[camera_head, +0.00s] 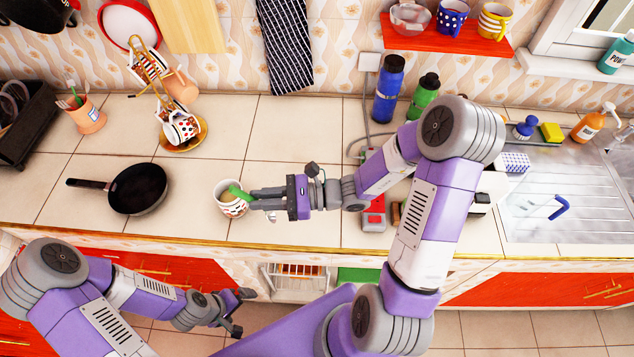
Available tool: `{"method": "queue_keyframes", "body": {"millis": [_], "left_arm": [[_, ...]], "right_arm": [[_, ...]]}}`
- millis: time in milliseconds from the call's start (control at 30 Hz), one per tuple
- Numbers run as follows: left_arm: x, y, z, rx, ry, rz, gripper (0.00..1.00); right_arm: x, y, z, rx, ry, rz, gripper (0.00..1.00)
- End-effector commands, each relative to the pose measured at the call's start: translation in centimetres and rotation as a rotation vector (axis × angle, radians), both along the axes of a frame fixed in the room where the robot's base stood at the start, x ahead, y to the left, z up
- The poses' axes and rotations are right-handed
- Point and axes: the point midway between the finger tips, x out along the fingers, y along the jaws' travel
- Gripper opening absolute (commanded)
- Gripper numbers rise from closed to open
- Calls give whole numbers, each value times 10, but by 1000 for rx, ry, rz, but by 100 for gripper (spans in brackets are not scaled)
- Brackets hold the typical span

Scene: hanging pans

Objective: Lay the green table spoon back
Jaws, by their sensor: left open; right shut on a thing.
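The green table spoon (237,191) is in the fingertips of my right gripper (254,197), which reaches in from the right above the counter. The visible green part lies over a white patterned cup (231,209) near the counter's front edge. I cannot tell whether part of the spoon is inside the cup. The gripper hides the rest of the spoon. My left gripper (243,312) is open and empty, low in front of the counter.
A black frying pan (138,188) lies left of the cup. A cup stand (183,138) and an orange utensil pot (84,117) stand farther back. Blue (388,88) and green (424,97) bottles stand behind my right arm. The tiles behind the cup are clear.

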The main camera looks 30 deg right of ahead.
Motion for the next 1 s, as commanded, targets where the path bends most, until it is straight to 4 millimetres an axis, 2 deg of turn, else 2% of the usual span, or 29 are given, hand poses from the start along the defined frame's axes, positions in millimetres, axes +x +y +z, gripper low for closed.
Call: {"method": "queue_keyframes", "body": {"millis": [100,200,333,467,633,767,867,1000], "left_arm": [[0,0,3,0,0,0,100],[0,0,5,0,-1,0,100],[0,0,7,0,-1,0,100],[0,0,10,0,-1,0,100],[0,0,14,0,-1,0,100],[0,0,17,0,-1,0,100],[0,0,20,0,-1,0,100],[0,0,24,0,-1,0,100]], "right_arm": [[-25,19,2,-92,18,233,0],[-47,28,-1,-174,26,433,0],[-74,32,-10,-297,11,713,0],[-98,27,-24,-437,-49,1027,0],[-120,4,-47,-627,-222,1460,0],[-122,-27,-64,-755,-434,1769,0],[-111,-56,-75,-831,-638,1971,0],[-76,-101,-78,-891,-948,2184,0]]}}
